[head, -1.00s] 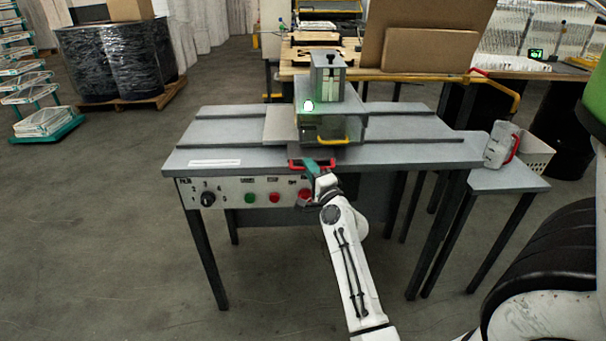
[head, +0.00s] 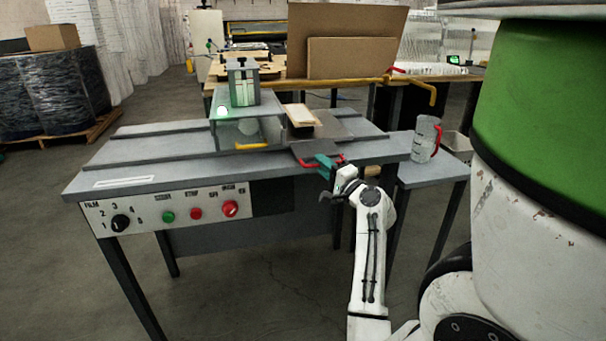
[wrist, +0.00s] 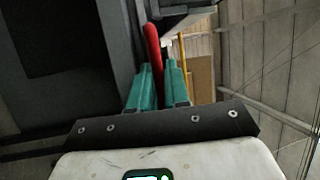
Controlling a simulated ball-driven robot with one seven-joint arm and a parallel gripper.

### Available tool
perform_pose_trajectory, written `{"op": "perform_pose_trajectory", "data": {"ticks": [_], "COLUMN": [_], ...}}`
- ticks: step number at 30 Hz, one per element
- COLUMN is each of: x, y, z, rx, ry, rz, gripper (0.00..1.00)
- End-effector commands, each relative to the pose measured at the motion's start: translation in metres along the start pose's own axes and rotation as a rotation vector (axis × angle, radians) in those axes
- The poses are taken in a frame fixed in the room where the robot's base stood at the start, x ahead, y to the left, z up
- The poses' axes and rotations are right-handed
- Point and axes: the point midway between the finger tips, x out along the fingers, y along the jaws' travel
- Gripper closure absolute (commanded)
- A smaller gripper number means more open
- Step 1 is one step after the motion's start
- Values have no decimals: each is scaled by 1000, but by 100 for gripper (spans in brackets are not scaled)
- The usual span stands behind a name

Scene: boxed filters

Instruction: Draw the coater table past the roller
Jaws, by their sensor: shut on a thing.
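The coater's sliding table (head: 338,128) is a grey plate on the rails of the bench. It now shows to the right of the roller housing (head: 243,130), a grey box with a yellow handle. A flat pale panel (head: 301,116) shows beside the housing on its right. The red handle (head: 341,159) is at the front of the sliding table. My gripper (head: 322,166) has teal fingers and is shut on this handle. In the wrist view the red handle (wrist: 152,48) runs up from between the teal fingers (wrist: 158,85). The roller itself is hidden inside the housing.
The control panel (head: 170,214) with a knob and buttons is on the bench front, left of my arm. Brown boards (head: 350,62) stand behind.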

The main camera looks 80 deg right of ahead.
Motion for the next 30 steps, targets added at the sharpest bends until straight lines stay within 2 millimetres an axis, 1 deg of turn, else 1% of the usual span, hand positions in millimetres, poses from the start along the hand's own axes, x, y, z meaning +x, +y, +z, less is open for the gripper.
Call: {"op": "perform_pose_trajectory", "data": {"ticks": [1, 6, 12, 21, 22, 28, 30], "x": [-5, -11, -13, -13, -13, -12, -12], "y": [4, 4, 3, 3, 3, 2, 2], "z": [-10, -24, -29, -29, -29, -28, -28], "rx": [0, 0, 1, 1, 1, 1, 1], "ry": [8, 6, 4, 2, 2, 1, 1], "rz": [5, 7, 6, 7, 7, 4, 4], "gripper": [100, 100, 100, 100, 83, 64, 63]}}
